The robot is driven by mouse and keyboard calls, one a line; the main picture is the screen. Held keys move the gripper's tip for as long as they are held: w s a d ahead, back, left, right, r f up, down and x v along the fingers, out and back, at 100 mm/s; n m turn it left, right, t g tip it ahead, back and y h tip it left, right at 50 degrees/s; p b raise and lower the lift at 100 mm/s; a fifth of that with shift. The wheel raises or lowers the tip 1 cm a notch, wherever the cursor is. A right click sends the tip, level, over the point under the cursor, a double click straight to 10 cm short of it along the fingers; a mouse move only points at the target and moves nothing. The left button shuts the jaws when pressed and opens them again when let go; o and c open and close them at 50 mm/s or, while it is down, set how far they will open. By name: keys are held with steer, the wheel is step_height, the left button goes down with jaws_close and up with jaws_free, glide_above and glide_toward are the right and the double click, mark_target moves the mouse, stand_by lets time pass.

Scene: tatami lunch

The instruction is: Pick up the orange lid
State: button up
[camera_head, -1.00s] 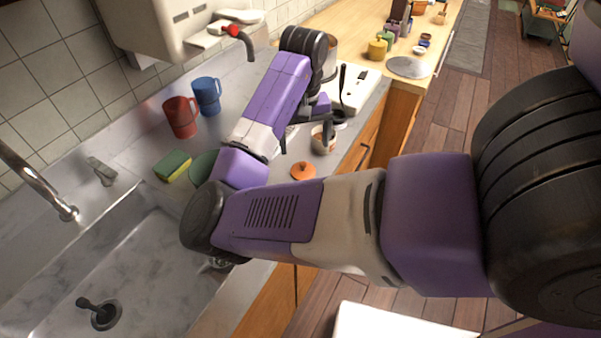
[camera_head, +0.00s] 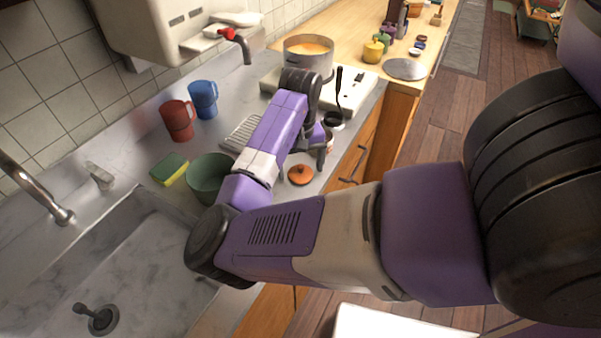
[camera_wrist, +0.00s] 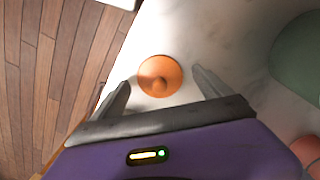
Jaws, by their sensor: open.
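The orange lid (camera_head: 301,174) lies on the grey counter near its front edge, a round disc with a knob on top. In the wrist view the lid (camera_wrist: 160,76) is just ahead of my gripper (camera_wrist: 160,92), roughly centred between the two spread fingers, knob toward the camera. My gripper is open and empty. Whether the fingertips are level with the lid or above it, I cannot tell. In the head view my arm hides most of the gripper, and its fingertips are not clear.
A green bowl (camera_head: 207,176) stands left of the lid, with a sponge (camera_head: 170,170), a red mug (camera_head: 178,120) and a blue mug (camera_head: 204,99) beyond. A pot (camera_head: 308,62) sits on the stove behind my arm. The sink (camera_head: 130,262) is at lower left.

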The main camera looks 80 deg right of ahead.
steer(key=c, duration=1.4)
steer(key=shift+r, duration=0.1)
